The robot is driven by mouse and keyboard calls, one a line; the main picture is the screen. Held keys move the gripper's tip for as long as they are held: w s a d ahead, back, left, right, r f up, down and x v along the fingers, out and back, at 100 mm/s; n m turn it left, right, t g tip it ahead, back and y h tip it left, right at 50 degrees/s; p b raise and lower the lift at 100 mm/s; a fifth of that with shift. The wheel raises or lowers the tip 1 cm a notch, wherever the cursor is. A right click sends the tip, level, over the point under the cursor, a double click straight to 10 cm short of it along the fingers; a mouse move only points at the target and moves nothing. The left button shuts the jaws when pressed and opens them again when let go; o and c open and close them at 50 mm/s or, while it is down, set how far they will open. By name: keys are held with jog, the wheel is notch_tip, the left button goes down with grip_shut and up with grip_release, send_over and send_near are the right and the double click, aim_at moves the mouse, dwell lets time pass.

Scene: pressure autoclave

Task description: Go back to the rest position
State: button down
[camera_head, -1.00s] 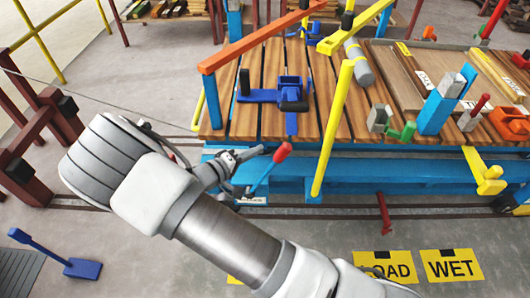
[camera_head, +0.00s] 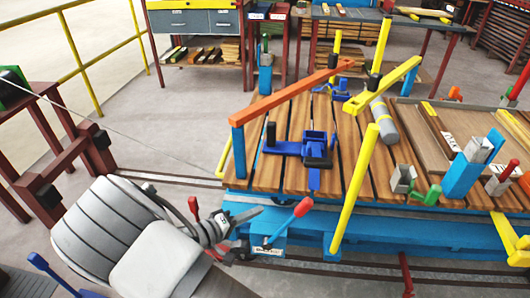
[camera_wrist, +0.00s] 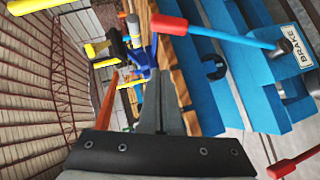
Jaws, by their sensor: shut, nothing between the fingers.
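My gripper (camera_head: 258,211) is at the lower left of the head view, shut and empty. Its closed fingers (camera_wrist: 160,98) point away from the camera in the wrist view. The brake lever, with its red knob (camera_head: 303,207), stands just right of the fingertips, apart from them in the head view. In the wrist view the lever's red knob (camera_wrist: 169,24) is at the top, and its blue base carries a BRAKE label (camera_wrist: 296,47). My arm's grey and white links fill the lower left of the head view.
A blue cart with a slatted wooden deck (camera_head: 265,170) stands right of my gripper. A yellow post (camera_head: 354,190) and an orange bar (camera_head: 292,90) rise over it. Another red knob (camera_head: 193,205) is close to my wrist. Floor (camera_head: 165,135) lies open behind.

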jog(key=s+d+r+m+g+y, duration=0.2)
jog(key=d+r+g, duration=0.3)
jog(key=d+r, duration=0.15)
jog(key=s+d+r+m+g+y, duration=0.2)
jog(key=s+d+r+m+g, duration=0.15)
jog(key=d+r, duration=0.35)
jog(key=s+d+r+t+y, duration=0.3)
jog(key=s+d+r+y, duration=0.45)
jog(key=s+r, duration=0.5)
notch_tip(320, 180, up, 17)
jog(key=p, duration=1.7)
jog(key=shift+s+d+r+h, duration=0.2)
jog(key=shift+s+d+h, duration=0.05)
jog(key=shift+d+h, duration=0.1)
